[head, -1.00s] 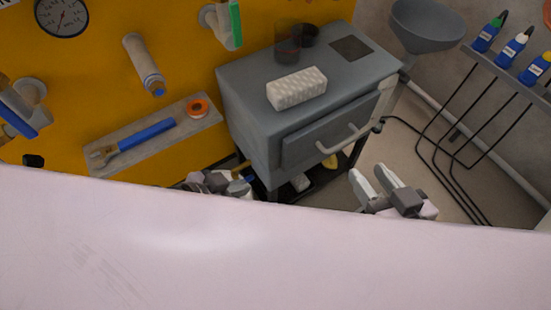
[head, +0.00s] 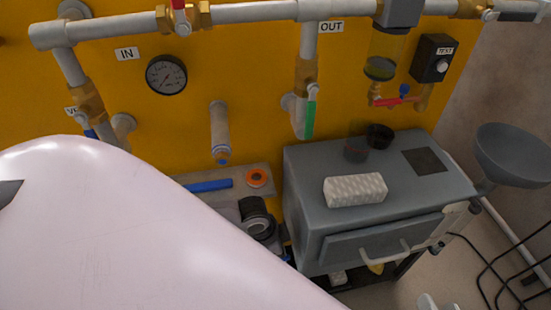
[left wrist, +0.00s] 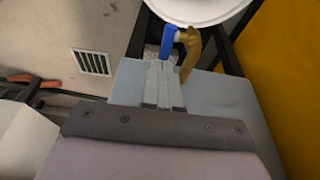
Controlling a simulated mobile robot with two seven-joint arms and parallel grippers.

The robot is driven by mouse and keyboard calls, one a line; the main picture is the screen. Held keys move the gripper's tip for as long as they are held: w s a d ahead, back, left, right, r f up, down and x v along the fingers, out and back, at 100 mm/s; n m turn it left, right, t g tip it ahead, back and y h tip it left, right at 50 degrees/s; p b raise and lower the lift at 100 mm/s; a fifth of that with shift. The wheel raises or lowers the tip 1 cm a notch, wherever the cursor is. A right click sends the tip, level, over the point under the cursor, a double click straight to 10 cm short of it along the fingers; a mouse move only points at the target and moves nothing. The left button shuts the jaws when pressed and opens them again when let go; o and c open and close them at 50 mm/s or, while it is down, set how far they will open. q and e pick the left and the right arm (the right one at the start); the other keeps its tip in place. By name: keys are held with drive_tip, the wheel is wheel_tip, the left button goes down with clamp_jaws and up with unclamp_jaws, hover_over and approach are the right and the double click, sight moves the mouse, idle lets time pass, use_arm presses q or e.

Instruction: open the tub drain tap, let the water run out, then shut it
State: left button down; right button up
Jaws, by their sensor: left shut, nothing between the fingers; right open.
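In the left wrist view, the drain tap has a brass body (left wrist: 191,52) and a blue lever (left wrist: 168,40). It sits under a white round tub (left wrist: 205,12), cut off by the top edge. My left gripper (left wrist: 164,68) is shut and empty, with its fingertips close to the lever's lower end. I cannot tell whether they touch it. No running water is visible. My pale arm hides much of the head view's lower left.
A grey cabinet (head: 375,232) carries a white ribbed block (head: 355,189) and dark cups. A yellow panel (head: 255,110) holds pipes, valves and a gauge (head: 166,75). A grey funnel (head: 515,155) stands at the right. A floor grate (left wrist: 92,62) shows in the left wrist view.

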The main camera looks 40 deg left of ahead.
use_arm(q)
drive_tip(key=b+x, duration=0.1)
drive_tip(key=x, duration=0.1)
drive_tip(key=shift+d+f, duration=0.1)
drive_tip(key=shift+f, duration=0.3)
drive_tip(key=shift+w+d+f, duration=0.15)
drive_tip(key=shift+w+f, duration=0.05)
drive_tip(key=shift+f, duration=0.25)
use_arm(e)
drive_tip(key=shift+d+f+t, duration=0.15)
drive_tip(key=shift+d+t, duration=0.05)
drive_tip(key=shift+t, duration=0.1)
use_arm(q)
drive_tip(key=shift+w+r+p, duration=0.1)
drive_tip(key=shift+w+p, duration=0.05)
drive_tip(key=shift+p, duration=0.2)
drive_tip(key=shift+d, duration=0.15)
drive_tip(key=shift+f, duration=0.25)
use_arm(e)
drive_tip(key=shift+w+a, duration=0.15)
drive_tip(key=shift+a, duration=0.35)
drive_tip(key=shift+r, duration=0.2)
